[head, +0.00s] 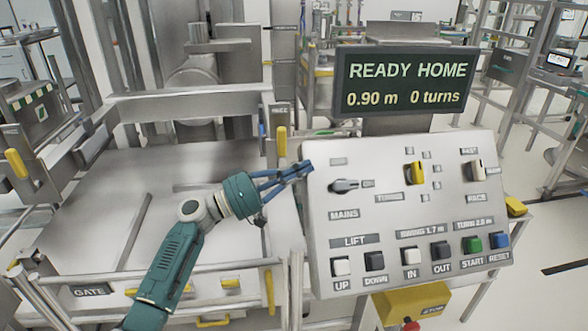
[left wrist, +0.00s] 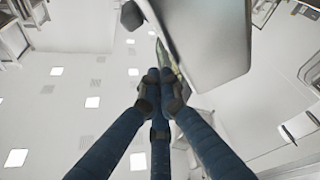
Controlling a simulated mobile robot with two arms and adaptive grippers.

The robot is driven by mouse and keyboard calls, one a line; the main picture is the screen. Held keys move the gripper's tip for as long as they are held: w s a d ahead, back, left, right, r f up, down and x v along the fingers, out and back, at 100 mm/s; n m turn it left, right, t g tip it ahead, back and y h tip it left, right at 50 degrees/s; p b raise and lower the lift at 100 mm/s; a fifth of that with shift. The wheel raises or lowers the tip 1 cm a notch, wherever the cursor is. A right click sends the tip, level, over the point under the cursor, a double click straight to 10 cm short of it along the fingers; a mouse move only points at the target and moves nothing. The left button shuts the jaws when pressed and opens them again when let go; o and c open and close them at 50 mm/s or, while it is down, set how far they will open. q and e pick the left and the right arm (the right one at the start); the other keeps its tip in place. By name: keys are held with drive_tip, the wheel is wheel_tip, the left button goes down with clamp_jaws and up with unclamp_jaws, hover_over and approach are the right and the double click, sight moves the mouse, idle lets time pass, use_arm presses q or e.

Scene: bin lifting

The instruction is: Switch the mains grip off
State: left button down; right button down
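The mains grip (head: 345,186) is a grey rotary handle on the upper left of the sloping control panel (head: 440,205), above the MAINS label. It lies roughly level, with its narrow end toward the small label on its right. My left gripper (head: 306,168), with blue fingers on a teal arm, is at the panel's upper left edge, left of and slightly above the grip. In the left wrist view its fingertips (left wrist: 162,76) are together with nothing visible between them. Whether they touch the panel cannot be told. My right gripper is not in view.
A display (head: 405,84) above the panel reads READY HOME, 0.90 m, 0 turns. A yellow switch (head: 416,173) and a pale switch (head: 477,170) sit right of the grip. Several push buttons line the lower panel. A red stop button (head: 411,325) is below. Metal railings stand left.

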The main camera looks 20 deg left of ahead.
sight(323, 189)
use_arm(q)
drive_tip(key=p+x, duration=0.1)
drive_tip(key=x, duration=0.2)
drive_tip(key=p+x, duration=0.1)
drive_tip(key=x, duration=0.2)
drive_tip(key=shift+r, duration=0.25)
drive_tip(key=s+f+p, duration=0.1)
drive_tip(key=s+d+f+p, duration=0.1)
drive_tip(key=f, duration=0.1)
drive_tip(key=shift+s+f, duration=0.25)
drive_tip(key=shift+f, duration=0.15)
